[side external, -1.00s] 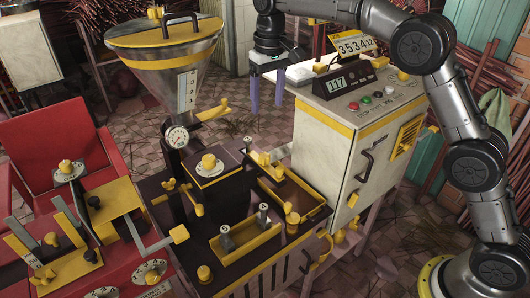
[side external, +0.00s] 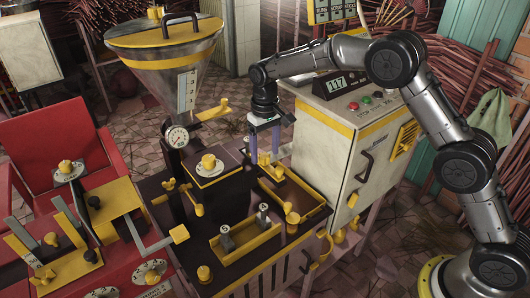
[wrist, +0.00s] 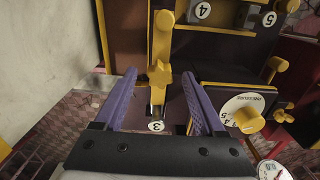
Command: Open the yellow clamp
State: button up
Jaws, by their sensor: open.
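A yellow clamp lever (wrist: 159,74) with a knobbed end shows in the wrist view, above a plate labelled 3. My gripper (wrist: 160,74) is open, with its purple fingers on either side of the lever and a visible gap on both sides. In the side view my gripper (side external: 264,161) points down over the far right part of the dark machine top (side external: 227,207). The fingers hide part of the clamp there. I cannot tell from these views how deep the fingertips sit beside the lever.
The white control cabinet (side external: 345,150) stands close to the right of my gripper. A yellow knob on a round white dial (wrist: 245,115) sits right of the fingers in the wrist view. The funnel (side external: 175,70) stands at the back left.

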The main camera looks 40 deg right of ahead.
jog(key=shift+f, duration=0.5)
grip_shut()
jog(key=shift+r, duration=0.1)
dwell(1.1)
